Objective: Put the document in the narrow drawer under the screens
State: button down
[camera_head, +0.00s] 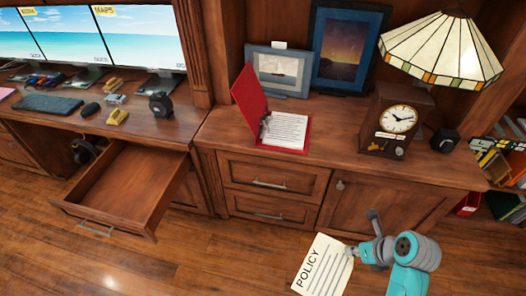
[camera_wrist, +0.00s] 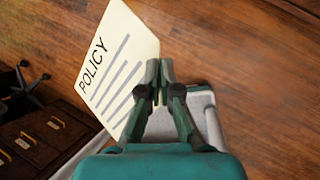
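A cream sheet headed "POLICY" (camera_head: 322,266) is the document. It hangs above the wood floor at the lower middle of the head view. My gripper (camera_head: 352,250) is shut on its right edge. In the wrist view the fingertips (camera_wrist: 160,75) pinch the edge of the document (camera_wrist: 115,65). The narrow drawer (camera_head: 125,185) under the screens is pulled out, and its visible inside is empty. It is left of the document, with a clear gap between them. The screens (camera_head: 140,40) stand on the desk above it.
A wood cabinet (camera_head: 275,185) with shut drawers stands behind the document. On its top are a red folder (camera_head: 250,100), a clock (camera_head: 395,120), a lamp (camera_head: 440,50) and framed pictures. The floor (camera_head: 200,260) between drawer and document is clear.

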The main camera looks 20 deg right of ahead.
aim_at(133, 186)
jog(key=i+l+u, duration=0.15)
jog(key=i, duration=0.15)
jog(key=i+l+u, duration=0.1)
jog(key=i+j+u, duration=0.1)
jog(key=i+j, duration=0.45)
jog(key=i, duration=0.25)
jog(key=i+j+u, duration=0.15)
jog(key=i, duration=0.25)
jog(key=i+j+u, duration=0.1)
jog(key=i+j, duration=0.2)
jog(key=i, duration=0.15)
jog(key=i+j+u, duration=0.1)
jog(key=i, duration=0.3)
jog(key=j, duration=0.1)
